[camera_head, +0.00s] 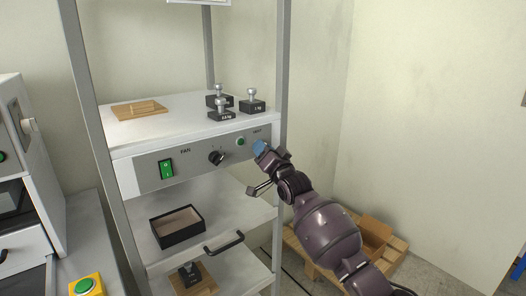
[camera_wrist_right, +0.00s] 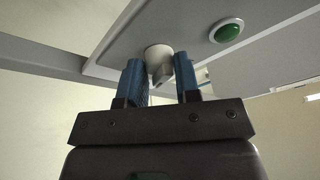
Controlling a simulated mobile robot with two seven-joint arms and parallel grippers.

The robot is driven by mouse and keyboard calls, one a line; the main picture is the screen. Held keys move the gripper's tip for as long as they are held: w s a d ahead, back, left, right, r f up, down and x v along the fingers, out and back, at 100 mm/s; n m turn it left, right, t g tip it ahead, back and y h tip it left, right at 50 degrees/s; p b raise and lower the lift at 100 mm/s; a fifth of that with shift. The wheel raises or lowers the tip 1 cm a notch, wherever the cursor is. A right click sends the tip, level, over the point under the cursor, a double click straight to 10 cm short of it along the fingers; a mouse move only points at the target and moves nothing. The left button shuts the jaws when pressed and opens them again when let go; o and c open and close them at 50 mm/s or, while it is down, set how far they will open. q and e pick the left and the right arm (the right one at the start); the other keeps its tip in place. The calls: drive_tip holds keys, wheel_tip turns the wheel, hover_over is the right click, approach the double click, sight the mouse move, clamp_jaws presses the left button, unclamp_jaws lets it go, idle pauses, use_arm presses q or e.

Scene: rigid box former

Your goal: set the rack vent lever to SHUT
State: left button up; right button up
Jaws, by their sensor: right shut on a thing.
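The rack vent lever (camera_wrist_right: 158,56) is a pale grey knob with a short handle on the rack's grey front panel (camera_head: 205,155). In the right wrist view it stands between my two blue fingers. My right gripper (camera_head: 260,147) is at the right end of the panel, shut on the lever; its fingers also show in the wrist view (camera_wrist_right: 160,78). In the head view the gripper hides the lever, and I cannot read any position marks around it. My left gripper is not in view.
A green button (camera_head: 240,141) sits just left of my right gripper. A black knob (camera_head: 216,157) and green switch (camera_head: 166,169) are further left. Several weights (camera_head: 221,104) stand on the shelf above. A rack post (camera_head: 282,70) rises close by. A black handle (camera_head: 226,242) juts out below.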

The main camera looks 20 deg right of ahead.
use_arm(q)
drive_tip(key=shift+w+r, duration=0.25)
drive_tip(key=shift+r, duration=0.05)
use_arm(e)
drive_tip(key=shift+w+d+n+g+y, duration=0.1)
drive_tip(key=shift+n+g+y, duration=0.75)
drive_tip(key=shift+n, duration=2.15)
drive_tip(key=shift+s+d+n+g+y, duration=0.1)
drive_tip(key=shift+n+g+y, duration=0.2)
drive_tip(key=shift+n+y, duration=1.9)
drive_tip(key=shift+w+d+n+g+y, duration=0.1)
drive_tip(key=shift+n+g+y, duration=0.3)
drive_tip(key=shift+n, duration=3.4)
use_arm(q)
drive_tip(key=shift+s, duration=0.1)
use_arm(e)
drive_tip(key=shift+n+g, duration=0.25)
drive_tip(key=shift+n, duration=0.15)
drive_tip(key=o, duration=0.9)
use_arm(q)
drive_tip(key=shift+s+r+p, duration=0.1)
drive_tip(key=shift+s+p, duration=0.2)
drive_tip(key=shift+p, duration=0.35)
use_arm(e)
drive_tip(key=shift+v, duration=5.35)
